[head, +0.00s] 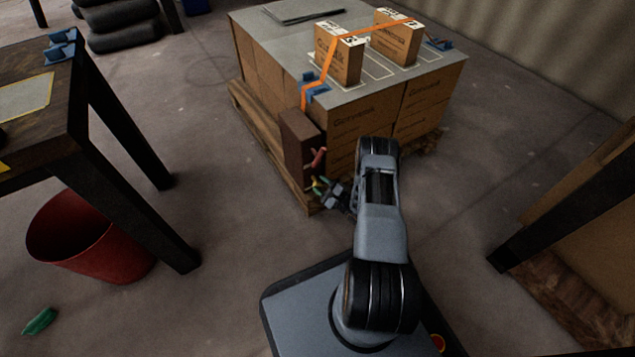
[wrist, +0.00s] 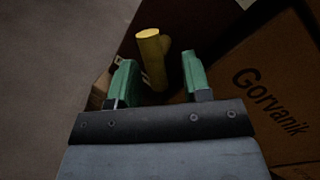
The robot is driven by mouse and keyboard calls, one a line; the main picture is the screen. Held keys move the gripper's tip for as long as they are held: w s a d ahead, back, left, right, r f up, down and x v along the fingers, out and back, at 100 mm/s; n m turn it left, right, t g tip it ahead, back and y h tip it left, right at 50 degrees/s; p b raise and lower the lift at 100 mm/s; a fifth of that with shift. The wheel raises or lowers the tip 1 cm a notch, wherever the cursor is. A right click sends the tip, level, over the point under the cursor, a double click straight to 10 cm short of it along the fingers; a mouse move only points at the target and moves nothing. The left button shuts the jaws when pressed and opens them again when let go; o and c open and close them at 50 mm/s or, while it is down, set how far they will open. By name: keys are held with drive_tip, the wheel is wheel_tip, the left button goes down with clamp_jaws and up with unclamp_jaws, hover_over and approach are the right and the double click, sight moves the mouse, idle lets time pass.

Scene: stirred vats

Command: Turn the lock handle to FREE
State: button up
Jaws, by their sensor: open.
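A dark brown lock box (head: 299,145) stands at the near corner of the loaded pallet. A red lever (head: 318,157) sticks out from its side. In the wrist view a yellow, round-ended handle (wrist: 152,62) stands out from a dark brown face. My gripper (wrist: 158,78) is open, with its green fingers on either side of the yellow handle's lower part and a gap to each side. In the head view my gripper (head: 321,186) is beside the box's lower part, below the red lever. No FREE marking is readable, and the handle's base is partly hidden.
Large cartons (head: 360,125) sit on a wooden pallet (head: 265,150), under a grey sheet with two small boxes and an orange strap. A dark table (head: 75,110) and red bin (head: 90,235) stand left. Bare floor lies between.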

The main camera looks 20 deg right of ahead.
drive_tip(key=shift+w+a, duration=0.15)
clamp_jaws()
idle(0.4)
drive_tip(key=n, duration=0.1)
drive_tip(key=n+p, duration=0.1)
drive_tip(key=n, duration=0.1)
drive_tip(key=n+g, duration=0.1)
drive_tip(key=shift+r+h, duration=0.3)
drive_tip(key=shift+h, duration=0.1)
drive_tip(key=n, duration=0.1)
drive_tip(key=n+p, duration=0.1)
drive_tip(key=n+h, duration=0.1)
drive_tip(key=n, duration=0.1)
drive_tip(key=shift+d+r+g+p, duration=0.2)
drive_tip(key=shift+r+g+p, duration=0.05)
drive_tip(key=shift+g+p, duration=0.15)
drive_tip(key=n+h, duration=0.1)
drive_tip(key=n, duration=0.2)
drive_tip(key=shift+r+n+h+p, duration=0.2)
drive_tip(key=shift+n+h+p, duration=0.1)
drive_tip(key=shift+h+p, duration=0.1)
drive_tip(key=shift+a+r+n+h, duration=0.15)
drive_tip(key=shift+n+h, duration=0.55)
drive_tip(key=shift+n, duration=0.8)
